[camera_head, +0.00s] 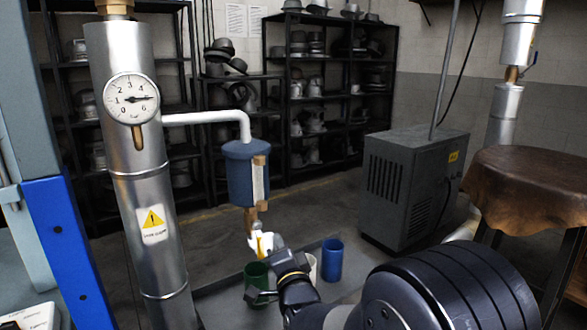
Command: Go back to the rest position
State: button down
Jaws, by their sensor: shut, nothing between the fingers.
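My arm comes in from the bottom right, and my gripper (263,296) is at its far end, low in the middle of the head view. It appears shut and empty, just in front of the green cup (256,272). I cannot tell whether it touches the cup. My wrist hides part of the area behind it. The blue cylinder (240,175) with a gauge strip hangs from a white pipe above, with a brass outlet below it.
A blue cup (332,259) and a partly hidden pale cup (312,268) stand on the grey tray (215,300). A steel column with a dial gauge (131,98) stands left. A grey machine (408,185) and a leather-topped stool (528,190) are right. Hat shelves line the back.

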jog(key=shift+w+d+r+n+t+y+p, duration=0.25)
jog(key=shift+n+p, duration=0.25)
jog(key=shift+n, duration=0.4)
jog(key=shift+w+d+r+n+t+y+p, duration=0.1)
jog(key=shift+d+r+n+t+y+p, duration=0.15)
jog(key=shift+n+p, duration=0.45)
jog(key=shift+s+a+b, duration=0.1)
jog(key=shift+s+b, duration=0.1)
jog(key=shift+b, duration=0.1)
